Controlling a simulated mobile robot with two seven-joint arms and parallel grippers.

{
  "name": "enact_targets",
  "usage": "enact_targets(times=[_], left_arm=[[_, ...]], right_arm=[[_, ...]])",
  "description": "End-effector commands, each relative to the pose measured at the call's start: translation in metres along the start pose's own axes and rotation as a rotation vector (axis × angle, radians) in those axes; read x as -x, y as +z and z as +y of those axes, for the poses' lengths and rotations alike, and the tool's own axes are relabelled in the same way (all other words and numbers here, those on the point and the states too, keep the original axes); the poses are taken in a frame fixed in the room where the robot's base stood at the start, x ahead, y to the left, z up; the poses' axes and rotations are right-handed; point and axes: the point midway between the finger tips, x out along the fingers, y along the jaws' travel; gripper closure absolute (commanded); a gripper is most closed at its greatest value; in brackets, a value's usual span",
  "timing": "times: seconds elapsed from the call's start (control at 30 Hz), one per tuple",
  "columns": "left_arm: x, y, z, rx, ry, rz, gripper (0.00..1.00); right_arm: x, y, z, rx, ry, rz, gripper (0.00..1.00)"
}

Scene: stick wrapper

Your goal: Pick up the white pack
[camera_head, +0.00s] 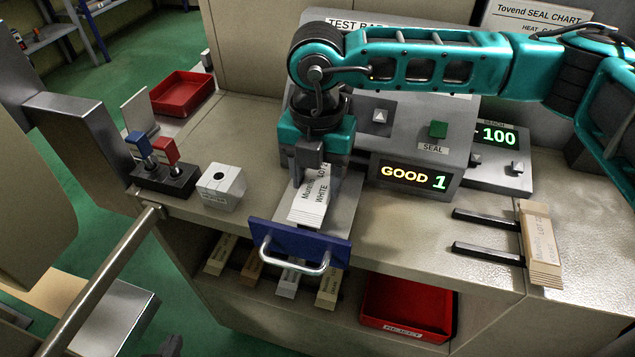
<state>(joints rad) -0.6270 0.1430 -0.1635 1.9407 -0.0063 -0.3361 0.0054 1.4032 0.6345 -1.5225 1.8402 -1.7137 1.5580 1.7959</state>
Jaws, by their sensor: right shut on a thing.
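The white pack (309,203), labelled "WHITE", stands in the pulled-out drawer (340,205) with the blue front (300,243) and metal handle. My right arm reaches in from the right above the machine. Its gripper (313,166) points down and is shut on the pack's upper end. The fingertips are partly hidden by the gripper body. I cannot tell whether the pack's bottom touches the drawer. My left gripper is not in view.
The machine display (415,178) reads "GOOD 1", below a green SEAL button (438,129). A white block (221,186) and a holder (163,180) with blue and red handles stand left. Another pack (541,245) lies by two black prongs at right. Red trays (182,92) and shelf packs (329,289) also show.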

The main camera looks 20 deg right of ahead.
Motion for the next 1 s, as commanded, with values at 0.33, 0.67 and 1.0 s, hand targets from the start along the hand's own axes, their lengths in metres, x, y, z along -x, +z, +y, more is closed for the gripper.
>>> enact_targets(times=[0.33, 0.67, 1.0], left_arm=[[0.001, 0.0, 0.0, 0.001, 0.0, -0.001, 1.0], [0.001, -0.001, 0.0, 0.001, 0.0, 0.0, 1.0], [0.001, -0.002, 0.0, 0.001, -0.001, 0.0, 1.0]], right_arm=[[0.077, 0.001, 0.001, 0.0, 0.006, -0.004, 0.81], [0.151, 0.0, 0.0, 0.001, 0.003, -0.003, 0.81], [0.176, 0.0, 0.0, 0.001, 0.0, 0.0, 0.81]])
